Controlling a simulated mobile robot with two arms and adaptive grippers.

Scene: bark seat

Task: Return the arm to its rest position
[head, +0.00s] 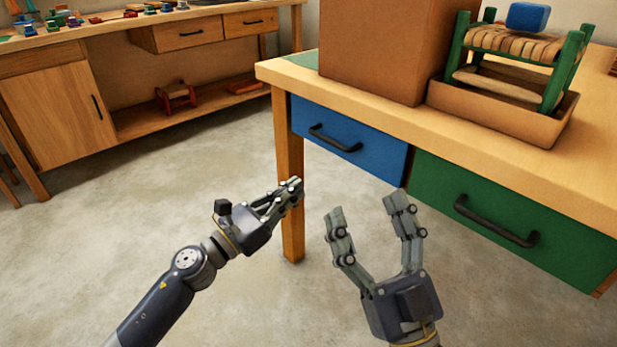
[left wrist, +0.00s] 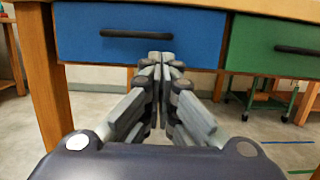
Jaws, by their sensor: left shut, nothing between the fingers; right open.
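My left gripper (head: 294,187) is shut and empty, held in the air in front of the table's near leg. In the left wrist view its fingertips (left wrist: 160,62) meet in front of the blue drawer (left wrist: 140,32). My right gripper (head: 366,212) is open and empty, its fingers pointing up below the blue and green drawers. Both grippers are apart from the table.
The wooden table (head: 290,76) has a blue drawer (head: 349,138) and a green drawer (head: 510,215), both shut. On it stand a brown box (head: 385,50) and a tray (head: 500,112) holding a green-framed seat (head: 515,45) with a blue block (head: 528,16) on top. A workbench (head: 60,95) stands behind left. Open floor lies between.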

